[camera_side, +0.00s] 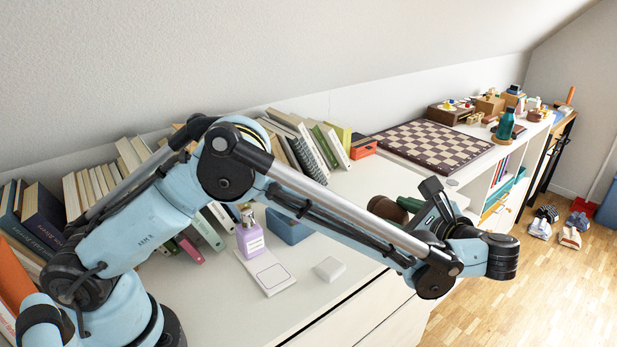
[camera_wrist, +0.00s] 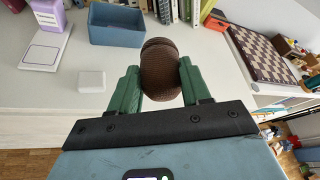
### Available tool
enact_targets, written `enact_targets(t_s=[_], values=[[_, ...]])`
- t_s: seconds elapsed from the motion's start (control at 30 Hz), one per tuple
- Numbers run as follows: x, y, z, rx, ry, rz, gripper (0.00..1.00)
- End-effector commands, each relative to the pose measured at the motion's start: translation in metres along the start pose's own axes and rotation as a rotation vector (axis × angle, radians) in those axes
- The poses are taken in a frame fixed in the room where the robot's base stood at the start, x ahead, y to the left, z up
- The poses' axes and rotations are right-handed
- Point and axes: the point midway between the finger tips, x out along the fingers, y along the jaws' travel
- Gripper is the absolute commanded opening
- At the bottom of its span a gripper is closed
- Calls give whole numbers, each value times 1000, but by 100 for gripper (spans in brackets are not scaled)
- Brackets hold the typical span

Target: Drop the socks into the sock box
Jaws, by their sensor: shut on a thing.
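A rolled pair of brown socks (camera_wrist: 160,68) is between the green fingers of my gripper (camera_wrist: 159,80), which is shut on it. In the side view the brown socks (camera_side: 384,208) show partly, beside a green finger of my gripper (camera_side: 405,206) near the front edge of the white top. A blue open-topped box (camera_wrist: 117,28), the only box like a sock box in view, stands beyond the socks and to their left. In the side view this box (camera_side: 287,229) is partly hidden behind my arm. The socks are apart from it. What is inside the box cannot be made out.
A purple bottle (camera_side: 250,235), a white card-like tray (camera_side: 268,272) and a small white block (camera_side: 329,268) sit left of the socks. Rows of books (camera_side: 300,140) line the wall. A chessboard (camera_side: 433,145) lies at the right. White surface is free around the block.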

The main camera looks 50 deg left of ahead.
Motion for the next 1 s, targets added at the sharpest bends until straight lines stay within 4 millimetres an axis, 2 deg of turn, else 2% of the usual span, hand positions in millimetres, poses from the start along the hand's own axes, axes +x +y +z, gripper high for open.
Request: enact_targets(t_s=[0.17,0.27,0.47,0.7,0.83,1.0], values=[[2,0,1,0,0,0,18],[10,-2,8,-2,-1,3,18],[53,-2,44,-4,-1,7,18],[112,14,99,-3,1,6,18],[132,26,120,-2,0,4,18],[145,35,133,0,0,1,18]])
